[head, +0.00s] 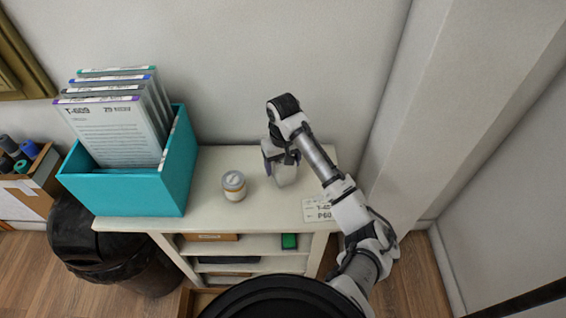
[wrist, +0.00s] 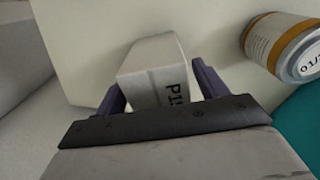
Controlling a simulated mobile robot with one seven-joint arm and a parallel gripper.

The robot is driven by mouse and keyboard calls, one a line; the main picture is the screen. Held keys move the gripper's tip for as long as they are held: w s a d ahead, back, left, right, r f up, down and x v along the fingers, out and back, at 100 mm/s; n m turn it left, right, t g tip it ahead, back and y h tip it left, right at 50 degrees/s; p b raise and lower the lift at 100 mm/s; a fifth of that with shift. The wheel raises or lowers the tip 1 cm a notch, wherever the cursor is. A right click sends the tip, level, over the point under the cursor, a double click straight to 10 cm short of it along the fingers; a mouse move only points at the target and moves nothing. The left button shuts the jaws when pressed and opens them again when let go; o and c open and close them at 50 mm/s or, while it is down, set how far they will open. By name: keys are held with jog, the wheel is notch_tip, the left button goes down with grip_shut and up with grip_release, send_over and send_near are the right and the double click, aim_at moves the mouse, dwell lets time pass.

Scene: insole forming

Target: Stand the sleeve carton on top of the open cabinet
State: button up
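The sleeve carton (head: 286,176) is a white box with dark print, over the right part of the open cabinet's (head: 215,207) pale top. The carton looks roughly upright in the head view. Its underside is hidden, so I cannot tell whether it touches the top. The cabinet's front is open, with shelves below.
A teal bin (head: 125,192) of sleeved folders fills the top's left end. A printed card (head: 317,210) lies near the front right. A wall is behind; a black waste bin (head: 120,250) stands below left.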

notch_tip(320, 180, up, 12)
jog(key=shift+r, duration=0.1)
dwell(0.6)
dwell(0.4)
